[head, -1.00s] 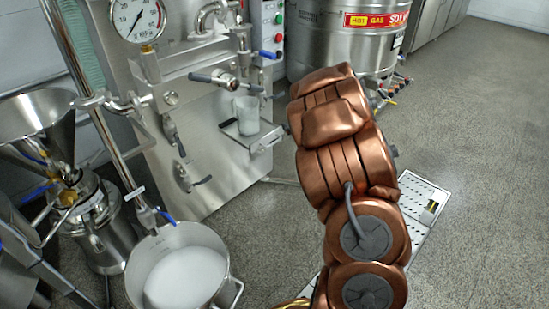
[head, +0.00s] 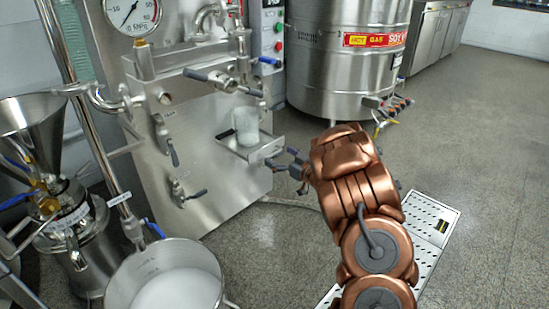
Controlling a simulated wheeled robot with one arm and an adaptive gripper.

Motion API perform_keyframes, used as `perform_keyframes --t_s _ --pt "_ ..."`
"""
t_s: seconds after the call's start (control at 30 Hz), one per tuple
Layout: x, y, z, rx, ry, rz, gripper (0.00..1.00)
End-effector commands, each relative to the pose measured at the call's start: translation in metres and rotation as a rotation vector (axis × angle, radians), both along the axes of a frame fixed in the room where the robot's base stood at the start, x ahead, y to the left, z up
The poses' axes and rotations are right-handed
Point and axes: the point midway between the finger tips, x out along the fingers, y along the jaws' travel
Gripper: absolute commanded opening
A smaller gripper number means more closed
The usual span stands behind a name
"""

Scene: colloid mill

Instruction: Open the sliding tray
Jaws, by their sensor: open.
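The sliding tray (head: 265,150) is a small metal shelf that sticks out from the front of the steel machine (head: 215,165). A translucent beaker (head: 246,125) stands upright on it. My gripper (head: 281,163) is open, just right of the tray's front end and slightly below it. Its fingers are small and dark here, and I cannot tell whether they touch the tray. My copper-coloured arm hides part of the gripper's rear.
A large pot with white liquid (head: 175,290) stands at the lower left, near a steel funnel mill (head: 75,220). A large steel tank (head: 345,65) stands behind my arm. A perforated floor plate (head: 432,215) lies at right. Floor beyond is clear.

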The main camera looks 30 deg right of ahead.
Motion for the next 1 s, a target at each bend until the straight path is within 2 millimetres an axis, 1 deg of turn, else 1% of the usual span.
perform_keyframes --t_s 0.03,0.2,0.53,1.0 --pt "0.006 0.002 -0.002 -0.001 0.0 0.002 1.0" --pt "0.018 0.005 -0.001 0.0 -0.001 0.003 1.0" --pt "0.021 0.005 0.0 0.0 0.0 0.0 1.0" --pt "0.021 0.005 0.0 -0.001 0.0 -0.001 0.51"
